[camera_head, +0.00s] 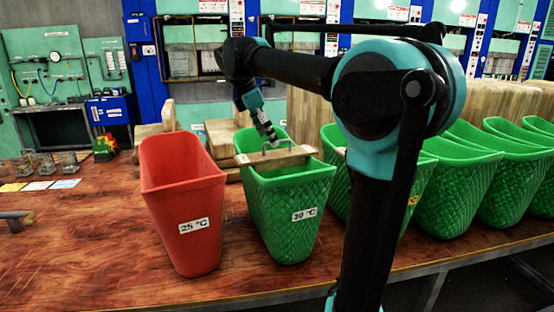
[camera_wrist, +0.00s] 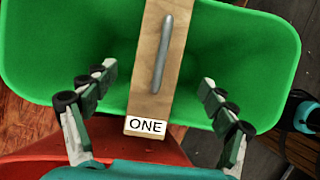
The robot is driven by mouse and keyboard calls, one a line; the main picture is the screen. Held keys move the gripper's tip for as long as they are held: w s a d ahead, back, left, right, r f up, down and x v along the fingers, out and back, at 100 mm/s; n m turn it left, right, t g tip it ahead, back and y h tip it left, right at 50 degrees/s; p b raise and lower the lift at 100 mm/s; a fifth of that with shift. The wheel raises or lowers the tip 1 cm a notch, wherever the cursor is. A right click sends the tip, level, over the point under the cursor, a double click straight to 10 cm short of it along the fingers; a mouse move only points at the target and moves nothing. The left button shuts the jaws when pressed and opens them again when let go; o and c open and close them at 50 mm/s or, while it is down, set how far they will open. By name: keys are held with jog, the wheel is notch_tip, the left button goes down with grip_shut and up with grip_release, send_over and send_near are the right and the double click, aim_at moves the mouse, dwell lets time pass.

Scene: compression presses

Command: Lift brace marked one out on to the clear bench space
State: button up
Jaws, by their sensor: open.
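The brace marked ONE (camera_wrist: 146,95) is a pale wooden bar with a grey metal handle (camera_wrist: 163,52) on top. It lies across the rim of the green bin (camera_head: 290,215) labelled 30 °C; its wood also shows in the head view (camera_head: 290,157). My gripper (camera_wrist: 158,88) is open and empty above the brace, one finger on each side of the bar and apart from it. In the head view my gripper (camera_head: 268,137) points down close to the handle. The clear bench space (camera_head: 85,230) is bare reddish wood at the left.
A red bin (camera_head: 190,205) labelled 25 °C stands left of the green bin. More green bins (camera_head: 450,190) stand in a row to the right. Small wire baskets (camera_head: 45,165) and coloured cards (camera_head: 38,186) lie at the back left. Wooden blocks (camera_head: 222,138) stand behind the bins.

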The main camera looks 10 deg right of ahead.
aim_at(277, 153)
jog(key=shift+d+x, duration=0.1)
jog(key=shift+x, duration=1.8)
jog(key=shift+d+x, duration=0.15)
jog(key=shift+x, duration=1.75)
jog(key=shift+w+r, duration=0.1)
jog(key=shift+w, duration=0.1)
jog(key=shift+c, duration=0.4)
jog(key=c, duration=1.8)
jog(key=shift+r, duration=0.1)
notch_tip(277, 153, up, 29)
jog(key=shift+f, duration=0.2)
